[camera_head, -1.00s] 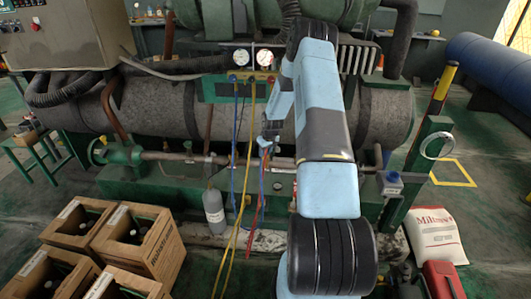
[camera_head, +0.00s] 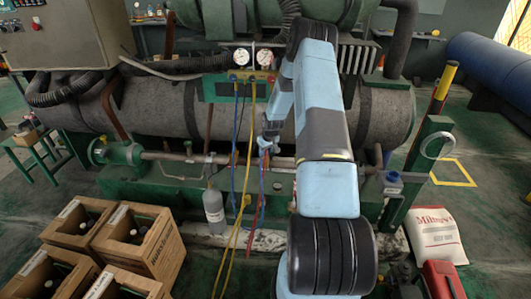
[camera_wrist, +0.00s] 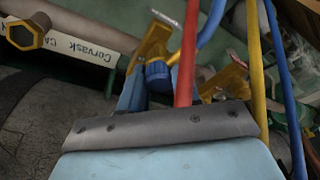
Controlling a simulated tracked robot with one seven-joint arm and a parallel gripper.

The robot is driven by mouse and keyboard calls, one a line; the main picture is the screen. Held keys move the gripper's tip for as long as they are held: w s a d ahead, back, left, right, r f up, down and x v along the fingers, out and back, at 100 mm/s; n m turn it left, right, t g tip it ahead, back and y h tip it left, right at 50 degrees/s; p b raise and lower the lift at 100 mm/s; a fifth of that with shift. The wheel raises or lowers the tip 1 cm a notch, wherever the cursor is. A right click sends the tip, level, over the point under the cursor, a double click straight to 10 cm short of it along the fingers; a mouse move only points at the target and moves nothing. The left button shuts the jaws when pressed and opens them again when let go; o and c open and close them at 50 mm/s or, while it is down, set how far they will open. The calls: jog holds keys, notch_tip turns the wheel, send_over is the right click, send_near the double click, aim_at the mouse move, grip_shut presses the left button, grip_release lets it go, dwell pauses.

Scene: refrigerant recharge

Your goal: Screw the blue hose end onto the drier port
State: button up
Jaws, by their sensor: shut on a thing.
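In the wrist view my gripper (camera_wrist: 160,88) is shut on the blue hose end (camera_wrist: 157,72), a ribbed blue collar beside brass-coloured parts. The blue hose (camera_wrist: 209,25) rises from this area, and the red hose (camera_wrist: 188,50) crosses in front, hiding part of the grip. The hose end is apart from this port.
The gauge manifold (camera_head: 252,76) hangs above, with yellow hose (camera_head: 246,150) trailing to the floor. A grey bottle (camera_head: 214,207) stands at the rack's foot. Wooden crates (camera_head: 150,245) fill the lower left. A white sack (camera_head: 437,235) lies at the right.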

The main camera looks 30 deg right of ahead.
jog(key=shift+f, duration=0.85)
dwell(0.6)
